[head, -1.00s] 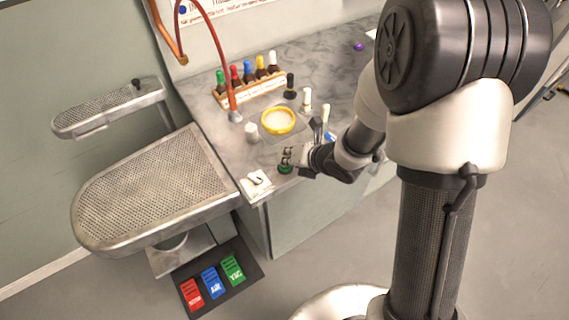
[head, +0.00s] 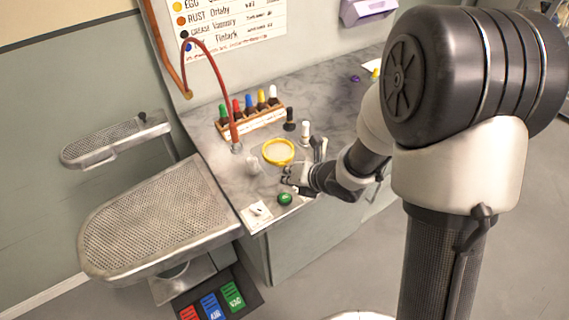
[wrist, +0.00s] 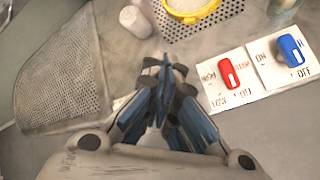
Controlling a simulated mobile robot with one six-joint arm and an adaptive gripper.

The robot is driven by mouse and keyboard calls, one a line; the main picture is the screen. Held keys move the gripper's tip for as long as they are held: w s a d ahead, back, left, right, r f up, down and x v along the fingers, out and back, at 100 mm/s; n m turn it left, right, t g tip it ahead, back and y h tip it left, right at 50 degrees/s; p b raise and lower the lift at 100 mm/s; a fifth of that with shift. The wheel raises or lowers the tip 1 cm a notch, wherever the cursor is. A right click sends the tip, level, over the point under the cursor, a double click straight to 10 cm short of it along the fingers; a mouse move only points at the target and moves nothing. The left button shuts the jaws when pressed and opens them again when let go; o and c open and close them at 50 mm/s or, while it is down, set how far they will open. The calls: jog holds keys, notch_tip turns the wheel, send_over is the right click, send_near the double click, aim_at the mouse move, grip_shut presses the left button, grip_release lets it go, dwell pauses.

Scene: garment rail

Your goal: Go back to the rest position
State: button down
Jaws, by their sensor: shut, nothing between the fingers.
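My gripper (head: 290,178) is over the front part of the grey worktop (head: 262,185), and its fingers look closed and empty. It is just behind and above a green round knob (head: 285,199) in the head view, apart from it. In the wrist view my gripper (wrist: 165,75) points at bare worktop, with its fingers together. My arm reaches in from the right, bent at the elbow. I cannot tell the exact height of the fingers above the worktop.
A yellow-rimmed dish (head: 278,151) and a white cylinder (head: 252,166) stand close by. Coloured bottles sit in a wooden rack (head: 254,124) behind. A red switch (wrist: 229,74) and blue switch (wrist: 291,50) are on white plates. A perforated board (head: 160,215) is at left.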

jog(key=s+d+r+m+t+h, duration=0.1)
jog(key=s+d+r+m+h, duration=0.15)
jog(key=d+r+m, duration=0.5)
jog(key=s+d+r+m+h, duration=0.2)
jog(key=d+r+m+h, duration=0.2)
jog(key=d+r+m, duration=0.4)
jog(key=s+a+r+m+g, duration=0.1)
jog(key=s+r+m, duration=0.1)
jog(key=s+m, duration=0.7)
jog(key=s+a+r+m+g, duration=0.1)
jog(key=s+r+m+g, duration=0.1)
jog(key=s+m, duration=0.8)
jog(key=s, duration=0.2)
jog(key=shift+s, duration=0.35)
jog(key=shift+m+y, duration=0.25)
